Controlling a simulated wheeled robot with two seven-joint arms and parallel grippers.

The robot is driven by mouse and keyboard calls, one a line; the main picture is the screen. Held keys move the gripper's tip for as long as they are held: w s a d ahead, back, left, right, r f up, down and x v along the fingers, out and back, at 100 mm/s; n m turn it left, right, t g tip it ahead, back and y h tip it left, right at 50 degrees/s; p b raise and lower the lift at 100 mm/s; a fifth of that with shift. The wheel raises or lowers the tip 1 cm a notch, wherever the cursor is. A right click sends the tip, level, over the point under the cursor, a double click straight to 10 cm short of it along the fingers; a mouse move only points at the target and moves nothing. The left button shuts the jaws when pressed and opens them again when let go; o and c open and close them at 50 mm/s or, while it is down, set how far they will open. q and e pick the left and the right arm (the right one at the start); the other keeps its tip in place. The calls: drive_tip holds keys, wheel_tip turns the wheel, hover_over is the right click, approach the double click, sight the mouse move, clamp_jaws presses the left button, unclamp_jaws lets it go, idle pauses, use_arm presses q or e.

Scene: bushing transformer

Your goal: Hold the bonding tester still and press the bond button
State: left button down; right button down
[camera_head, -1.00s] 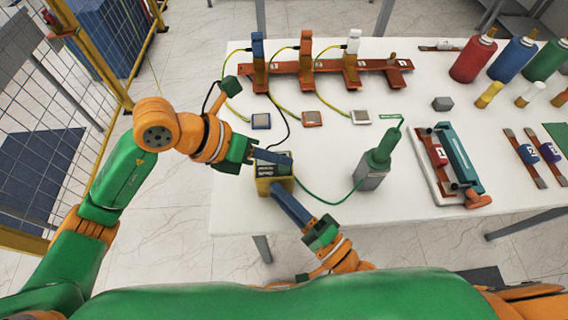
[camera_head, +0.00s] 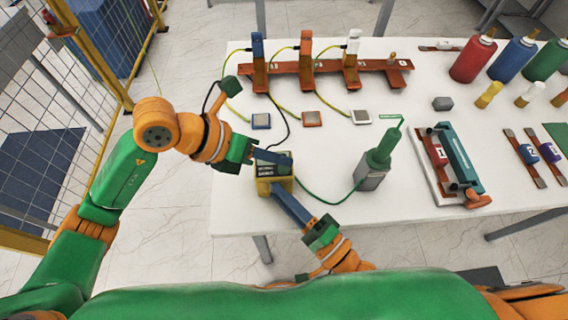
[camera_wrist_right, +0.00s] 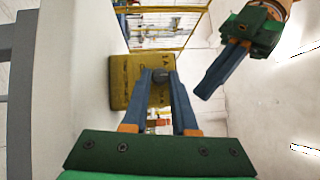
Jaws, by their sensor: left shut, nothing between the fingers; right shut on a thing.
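The bonding tester is a small yellow box with a dark face (camera_head: 264,187), standing near the table's left front edge. Its yellow side (camera_wrist_right: 122,80) shows in the right wrist view. My right gripper (camera_head: 275,186) reaches in from the front and is shut on the tester. In the right wrist view its fingertips (camera_wrist_right: 160,77) close around a dark round part at the yellow side. My left gripper (camera_head: 288,161) is shut and empty, its blue fingers above the tester's face. They hide part of that face. I cannot make out the bond button or tell whether the fingers touch it.
A green device on a grey block (camera_head: 371,177) stands to the right, joined to the tester by a green cable. A brown bar with clamps (camera_head: 325,66) and small pads (camera_head: 312,118) lie behind. A fixture (camera_head: 453,165) and coloured bottles (camera_head: 472,62) stand further right.

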use_arm(q)
drive_tip(key=shift+f, duration=0.45)
drive_tip(key=shift+f, duration=0.45)
idle(0.6)
idle(0.3)
drive_tip(key=shift+r, duration=0.9)
wheel_tip(320, 180, up, 5)
idle(0.7)
